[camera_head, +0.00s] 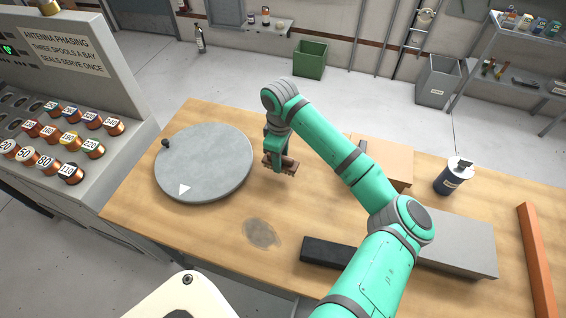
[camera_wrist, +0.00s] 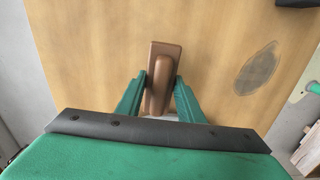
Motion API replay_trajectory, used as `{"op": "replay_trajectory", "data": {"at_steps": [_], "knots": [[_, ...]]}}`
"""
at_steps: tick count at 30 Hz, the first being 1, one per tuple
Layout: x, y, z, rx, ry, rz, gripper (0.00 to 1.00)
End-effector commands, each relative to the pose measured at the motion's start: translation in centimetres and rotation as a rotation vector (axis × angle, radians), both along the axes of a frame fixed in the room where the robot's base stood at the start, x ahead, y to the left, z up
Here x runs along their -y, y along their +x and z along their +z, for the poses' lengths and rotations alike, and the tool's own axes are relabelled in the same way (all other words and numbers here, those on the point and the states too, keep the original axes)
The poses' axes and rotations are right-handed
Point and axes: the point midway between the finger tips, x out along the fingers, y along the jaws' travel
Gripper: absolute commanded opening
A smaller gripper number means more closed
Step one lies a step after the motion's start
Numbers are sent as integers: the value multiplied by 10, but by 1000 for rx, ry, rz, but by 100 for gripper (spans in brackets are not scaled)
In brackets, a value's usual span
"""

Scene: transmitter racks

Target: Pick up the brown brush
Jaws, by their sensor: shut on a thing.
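The brown brush (camera_head: 289,166) is at my gripper (camera_head: 279,160), over the wooden table just right of the round grey turntable. In the wrist view the brush (camera_wrist: 165,53) points away from me, with its raised grip between the two green fingers of my gripper (camera_wrist: 161,88). The fingers are closed on both sides of that grip. The brush's underside is hidden in the wrist view, and I cannot tell how far it is above the table.
The turntable (camera_head: 205,163) with a small knob lies left on the table (camera_head: 200,220). A dark smudge (camera_head: 262,233) and a black block (camera_head: 330,254) are nearer. A cardboard box (camera_head: 388,163), a grey box (camera_head: 462,244), a dark canister (camera_head: 453,177) and an orange bar (camera_head: 536,260) stand right.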

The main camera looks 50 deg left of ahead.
Motion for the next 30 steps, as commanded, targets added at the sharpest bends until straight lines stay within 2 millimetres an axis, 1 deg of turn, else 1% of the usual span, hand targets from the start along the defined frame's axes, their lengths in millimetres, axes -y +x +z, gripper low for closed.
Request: {"op": "replay_trajectory", "data": {"at_steps": [1,6,9,15,21,30], "knots": [[2,-10,12,1,4,5,10],[10,-41,48,2,3,6,10],[16,-64,58,3,4,5,10],[26,-99,74,4,1,4,10],[30,-118,82,2,1,1,10],[32,-122,84,1,0,-1,10]]}}
